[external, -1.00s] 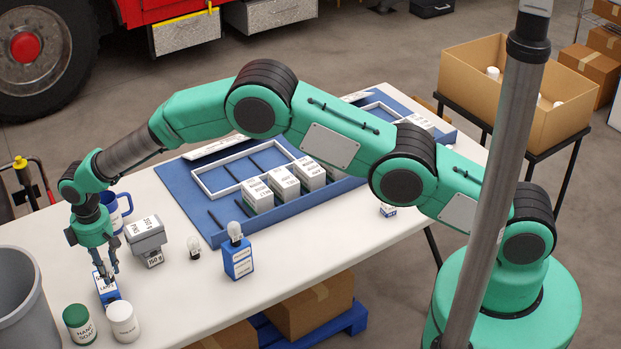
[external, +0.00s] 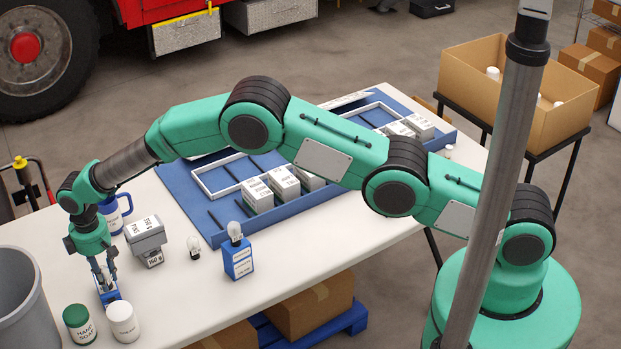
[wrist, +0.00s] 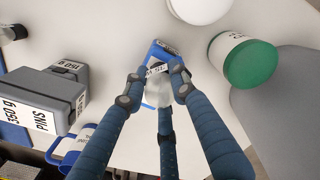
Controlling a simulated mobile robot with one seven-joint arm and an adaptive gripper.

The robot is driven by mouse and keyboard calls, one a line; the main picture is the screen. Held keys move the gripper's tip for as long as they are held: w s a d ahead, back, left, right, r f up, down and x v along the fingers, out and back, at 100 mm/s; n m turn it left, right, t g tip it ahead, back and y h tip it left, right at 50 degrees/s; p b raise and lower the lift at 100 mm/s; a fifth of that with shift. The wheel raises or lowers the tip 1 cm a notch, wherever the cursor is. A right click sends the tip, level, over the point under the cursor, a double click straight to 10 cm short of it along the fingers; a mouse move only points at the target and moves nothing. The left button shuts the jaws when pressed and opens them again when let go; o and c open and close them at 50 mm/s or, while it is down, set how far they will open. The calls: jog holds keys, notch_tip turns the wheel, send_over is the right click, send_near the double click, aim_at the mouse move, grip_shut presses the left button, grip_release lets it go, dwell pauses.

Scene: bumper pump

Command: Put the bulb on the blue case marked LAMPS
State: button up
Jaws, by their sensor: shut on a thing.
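A small blue case (external: 109,296) with a white label stands near the table's left end; its lettering is not clearly readable here. It also shows in the wrist view (wrist: 160,50). My gripper (external: 106,286) points down at this case, its fingers overlapping it in the external view. In the wrist view my gripper (wrist: 158,85) is shut on a pale, glassy bulb (wrist: 157,96), in front of the case's label. I cannot tell whether the bulb touches the case. A second bulb (external: 194,246) stands on the table. A third bulb (external: 235,231) sits on another blue case (external: 238,262).
A green-lidded jar (external: 79,323) and a white-lidded jar (external: 122,322) stand close to the case. A grey bin (external: 22,300) is at the left. A grey PINS box (external: 145,235) on a weight and a blue mug (external: 115,212) stand behind. A blue tray (external: 180,185) holds several boxes.

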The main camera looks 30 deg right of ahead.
aim_at(101, 267)
jog(key=shift+f, duration=0.2)
jog(key=shift+f, duration=0.1)
jog(key=o, duration=1.1)
jog(key=shift+c, duration=0.2)
notch_tip(101, 267, up, 12)
jog(key=shift+r+p, duration=0.15)
jog(key=shift+p, duration=0.3)
dwell(0.5)
